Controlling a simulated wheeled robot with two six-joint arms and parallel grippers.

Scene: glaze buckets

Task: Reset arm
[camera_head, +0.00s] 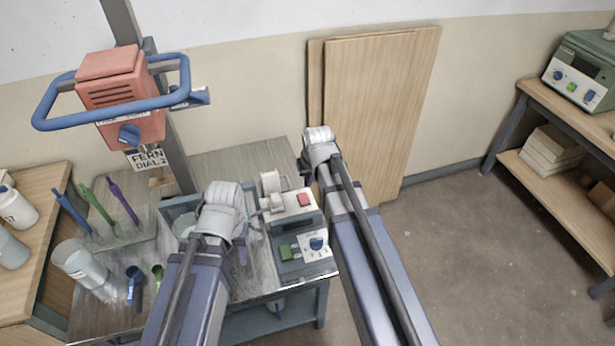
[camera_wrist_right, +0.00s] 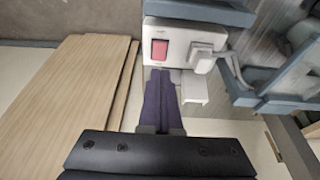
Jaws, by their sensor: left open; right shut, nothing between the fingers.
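My left arm comes up from the bottom left in the head view and its pale wrist (camera_head: 221,208) hides most of the left gripper. A dark purple finger part (camera_head: 243,252) shows beside it, over the table. My right arm rises to its pale wrist (camera_head: 319,145), which hides the right gripper in the head view. In the right wrist view the right gripper (camera_wrist_right: 160,75) has its dark fingers together and empty. Its tips are just below the red switch (camera_wrist_right: 159,49) on a white panel; whether they touch it cannot be told.
A control box (camera_head: 298,245) with knob and red switch stands on the work table (camera_head: 95,318). A pale bucket (camera_head: 85,266) and coloured tools (camera_head: 99,205) are at left. A red dial unit (camera_head: 120,95) with blue handle hangs above. Boards (camera_head: 375,110) lean on the wall.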

